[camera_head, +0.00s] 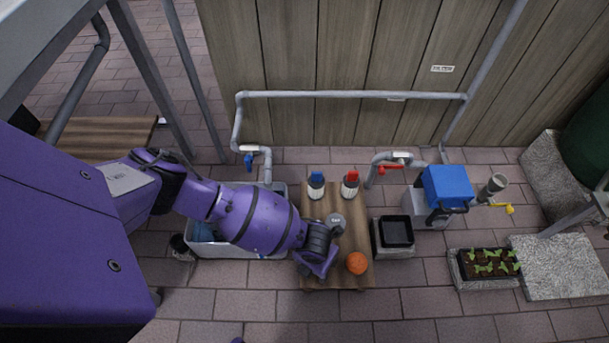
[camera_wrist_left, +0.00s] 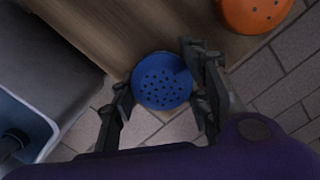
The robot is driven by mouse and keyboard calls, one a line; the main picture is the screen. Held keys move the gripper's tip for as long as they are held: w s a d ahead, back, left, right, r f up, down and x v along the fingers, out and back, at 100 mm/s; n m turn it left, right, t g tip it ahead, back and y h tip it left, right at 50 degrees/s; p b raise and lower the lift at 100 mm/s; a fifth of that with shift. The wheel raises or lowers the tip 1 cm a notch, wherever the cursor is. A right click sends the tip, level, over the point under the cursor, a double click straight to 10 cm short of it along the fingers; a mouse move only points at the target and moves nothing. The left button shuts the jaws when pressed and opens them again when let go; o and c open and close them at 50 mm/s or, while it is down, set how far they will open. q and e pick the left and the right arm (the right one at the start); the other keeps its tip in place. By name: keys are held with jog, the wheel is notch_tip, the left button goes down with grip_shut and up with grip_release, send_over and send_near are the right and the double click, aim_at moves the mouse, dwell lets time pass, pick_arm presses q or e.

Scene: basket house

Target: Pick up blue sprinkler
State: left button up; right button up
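A round blue sprinkler head (camera_wrist_left: 160,82) dotted with dark holes shows in the left wrist view. My left gripper (camera_wrist_left: 165,88) has one dark finger on either side of it, very close to its rim; whether they press on it is unclear. In the head view my left gripper (camera_head: 316,266) is over the front left of the wooden table (camera_head: 343,281), and the blue sprinkler is hidden there by the arm and gripper. My right gripper is in neither view.
A grey canister (camera_head: 336,224) and bottles with blue (camera_head: 316,185) and red caps (camera_head: 351,184) stand behind. A white tub (camera_head: 278,189) is to the left, a black tray (camera_head: 397,231) to the right. Paving in front is clear.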

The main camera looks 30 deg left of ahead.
pick_arm(q)
jog(key=shift+c, duration=1.3)
jog(key=shift+w+r, duration=0.1)
